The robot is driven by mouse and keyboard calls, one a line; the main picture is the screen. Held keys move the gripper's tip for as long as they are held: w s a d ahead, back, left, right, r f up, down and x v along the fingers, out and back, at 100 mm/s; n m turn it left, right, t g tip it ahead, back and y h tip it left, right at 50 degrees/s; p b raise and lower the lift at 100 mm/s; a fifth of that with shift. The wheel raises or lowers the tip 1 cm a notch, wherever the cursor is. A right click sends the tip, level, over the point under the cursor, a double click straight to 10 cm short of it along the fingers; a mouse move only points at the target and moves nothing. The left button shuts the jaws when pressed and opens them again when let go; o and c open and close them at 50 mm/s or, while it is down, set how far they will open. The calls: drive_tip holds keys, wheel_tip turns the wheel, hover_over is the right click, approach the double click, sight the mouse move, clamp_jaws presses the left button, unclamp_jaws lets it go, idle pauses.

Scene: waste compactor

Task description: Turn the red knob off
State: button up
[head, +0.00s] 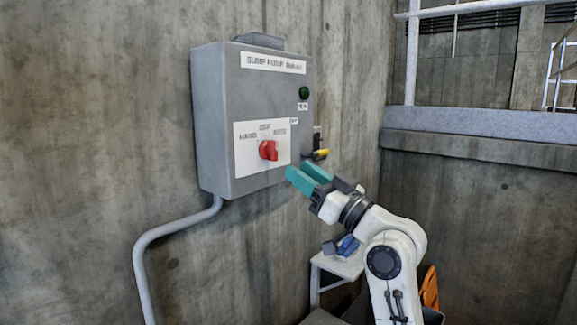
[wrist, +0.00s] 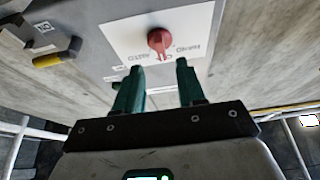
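The red knob (head: 268,150) sits on a white label plate on the front of a grey control box (head: 220,130). The plate reads HAND at left, OFF above and AUTO at right. Which mark the knob points at cannot be told surely. My gripper (head: 302,170) is below and right of the knob, apart from it, with its teal fingers spread and empty. In the wrist view the plate appears upside down, and the knob (wrist: 159,42) lies just beyond the gap between the open fingertips of my gripper (wrist: 160,68).
A yellow-handled switch (head: 318,154) sticks out from the box's right side, close above my gripper; it also shows in the wrist view (wrist: 50,60). A green lamp (head: 304,93) is above. A grey conduit (head: 150,240) runs below the box. A small white table (head: 340,264) stands below.

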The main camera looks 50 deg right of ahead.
drive_tip(key=shift+v, duration=2.05)
